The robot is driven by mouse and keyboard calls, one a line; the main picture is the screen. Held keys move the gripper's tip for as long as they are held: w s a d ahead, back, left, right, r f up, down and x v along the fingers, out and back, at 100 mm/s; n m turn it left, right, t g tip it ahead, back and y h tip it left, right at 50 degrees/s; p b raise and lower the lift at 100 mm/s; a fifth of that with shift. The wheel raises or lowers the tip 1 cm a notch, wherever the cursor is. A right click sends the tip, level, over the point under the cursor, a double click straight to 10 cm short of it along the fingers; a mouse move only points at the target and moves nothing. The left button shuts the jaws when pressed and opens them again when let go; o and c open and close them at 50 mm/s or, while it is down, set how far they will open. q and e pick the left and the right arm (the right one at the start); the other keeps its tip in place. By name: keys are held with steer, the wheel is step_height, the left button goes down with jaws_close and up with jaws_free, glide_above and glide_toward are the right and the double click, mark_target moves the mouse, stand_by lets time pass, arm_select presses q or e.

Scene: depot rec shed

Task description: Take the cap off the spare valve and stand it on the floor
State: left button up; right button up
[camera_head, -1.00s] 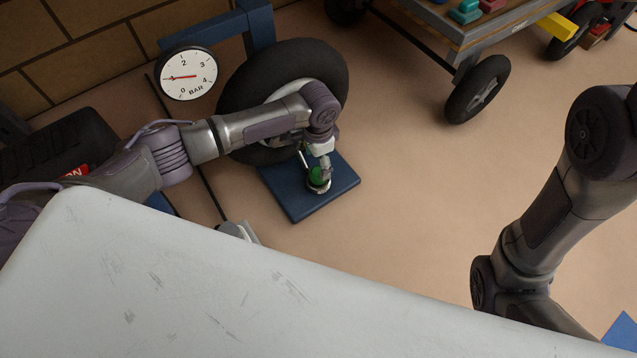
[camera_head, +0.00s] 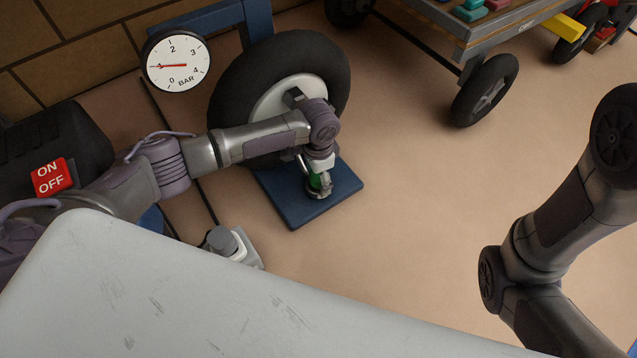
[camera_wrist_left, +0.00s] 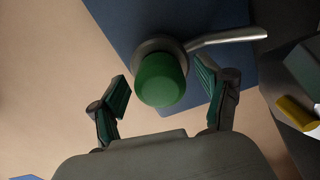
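The green cap (camera_wrist_left: 162,82) sits on the spare valve (camera_wrist_left: 222,38), a metal piece with a bent silver stem reaching right, over the blue board on the floor (camera_head: 345,185). My left gripper (camera_wrist_left: 160,98) is open around the cap in the left wrist view, with one green-padded finger on each side and gaps between pads and cap. In the head view my left gripper (camera_head: 318,186) is low over the board and hides most of the cap and valve. My right gripper is out of view; only its arm shows at the right.
A wheel (camera_head: 330,75) stands behind my left arm, with a pressure gauge (camera_head: 176,66) and an ON/OFF switch (camera_head: 51,177) to its left. A cart (camera_head: 480,35) stands at the upper right. The floor (camera_head: 415,190) right of the board is clear.

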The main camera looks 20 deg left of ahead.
arm_select(q)
steer(key=c, duration=1.1)
steer(key=shift+r, duration=0.15)
